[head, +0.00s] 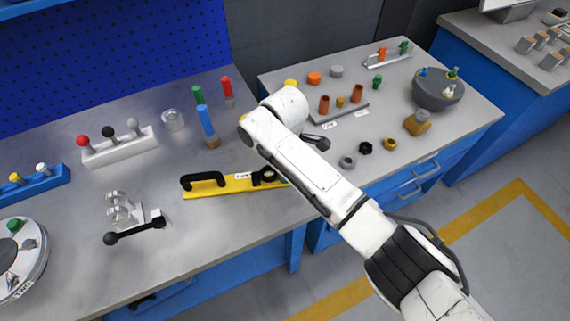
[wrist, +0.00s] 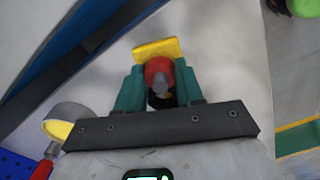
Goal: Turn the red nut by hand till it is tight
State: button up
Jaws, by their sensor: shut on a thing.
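In the wrist view the red nut (wrist: 157,66) sits between the two teal fingers of my gripper (wrist: 159,80). The gripper is shut on it from both sides. A grey bolt end (wrist: 160,88) shows in front of the nut, and a yellow piece (wrist: 156,48) lies right behind it. How far the nut is turned cannot be told. In the head view I cannot make out the nut or my fingers; my white arm covers part of the benches.
A yellow bar with a black handle (head: 232,186) lies on the left bench. The right bench holds a grey domed shell (head: 438,95), several loose nuts and orange cylinders. A white lever block (head: 118,147) and upright coloured handles stand farther left. The left bench's front is partly clear.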

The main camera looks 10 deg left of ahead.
jog(key=o, duration=1.1)
jog(key=shift+c, duration=0.2)
jog(key=shift+r, duration=0.1)
notch_tip(320, 180, up, 11)
jog(key=shift+f+b, duration=0.2)
jog(key=shift+b, duration=0.2)
